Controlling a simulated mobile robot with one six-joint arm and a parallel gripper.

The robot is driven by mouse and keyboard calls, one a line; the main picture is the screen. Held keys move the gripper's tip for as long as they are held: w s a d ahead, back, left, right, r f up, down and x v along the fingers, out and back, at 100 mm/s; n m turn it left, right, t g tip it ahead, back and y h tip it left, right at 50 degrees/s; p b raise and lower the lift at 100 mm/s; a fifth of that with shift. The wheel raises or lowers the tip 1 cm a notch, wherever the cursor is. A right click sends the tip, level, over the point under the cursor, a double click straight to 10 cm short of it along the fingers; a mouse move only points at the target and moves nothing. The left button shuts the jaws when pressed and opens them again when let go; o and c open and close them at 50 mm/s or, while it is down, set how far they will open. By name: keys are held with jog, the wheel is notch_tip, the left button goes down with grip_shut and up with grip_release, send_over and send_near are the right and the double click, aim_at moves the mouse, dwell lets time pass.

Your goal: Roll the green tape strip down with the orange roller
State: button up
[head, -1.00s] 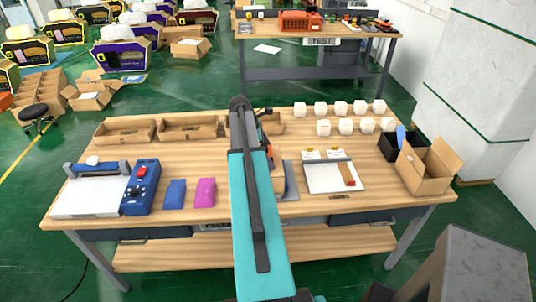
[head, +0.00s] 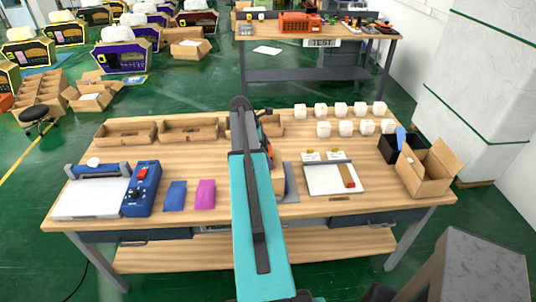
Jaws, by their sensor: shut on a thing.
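My arm reaches straight ahead over the wooden table and hides most of my gripper (head: 267,148). An orange piece, seemingly part of the orange roller (head: 264,140), shows at the arm's right edge, where the gripper is shut on it. The roller's wheel is hidden. A grey mat or plate (head: 291,182) shows partly from behind the arm on its right. I cannot see the green tape strip; the arm covers that area. I cannot tell whether the roller touches the surface below.
A white board (head: 322,180) with a red-brown block (head: 347,176) lies to the right. An open carton (head: 428,172) and a black bin (head: 386,147) stand at the right edge. Several white cubes line the back. A blue control box (head: 141,188) and two coloured packets stand left.

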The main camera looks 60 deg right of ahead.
jog(key=shift+w+d, duration=0.1)
jog(key=shift+d, duration=0.1)
jog(key=shift+r, duration=0.15)
dwell(0.3)
jog(key=shift+r+p, duration=0.9)
jog(key=shift+r, duration=2.5)
